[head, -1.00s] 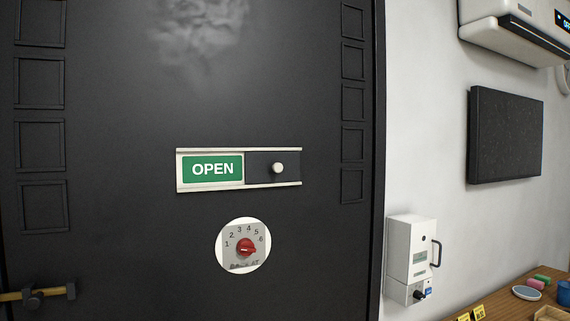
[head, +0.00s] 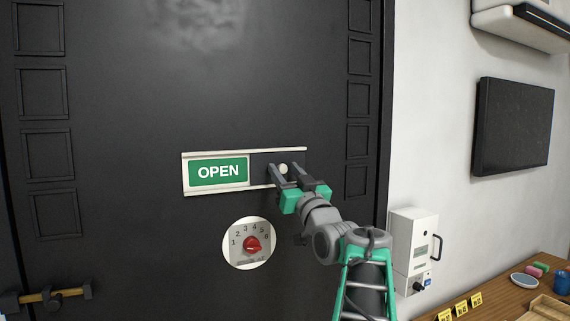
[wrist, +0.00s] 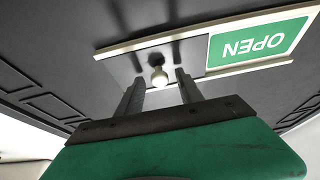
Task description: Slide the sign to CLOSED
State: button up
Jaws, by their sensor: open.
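The sliding sign (head: 216,172) is mounted on a dark door. Its green OPEN face shows at the left, and a dark slider panel covers the right part. A small white knob (head: 283,169) sticks out of the dark panel. My gripper (head: 292,173) is open in front of the right half of the sign, its fingers on either side of the knob in the picture. In the wrist view the sign (wrist: 262,44) appears upside down, and the knob (wrist: 159,76) lies between and just beyond the two open fingertips. I cannot tell whether a finger touches it.
A round plate with a red dial (head: 252,244) sits below the sign on the door (head: 120,120). A brass latch (head: 46,295) is at lower left. A white box (head: 412,245) hangs on the wall at right, above a wooden counter (head: 500,295).

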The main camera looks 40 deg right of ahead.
jog(key=shift+w, duration=0.1)
grip_shut()
dwell(0.4)
dwell(1.0)
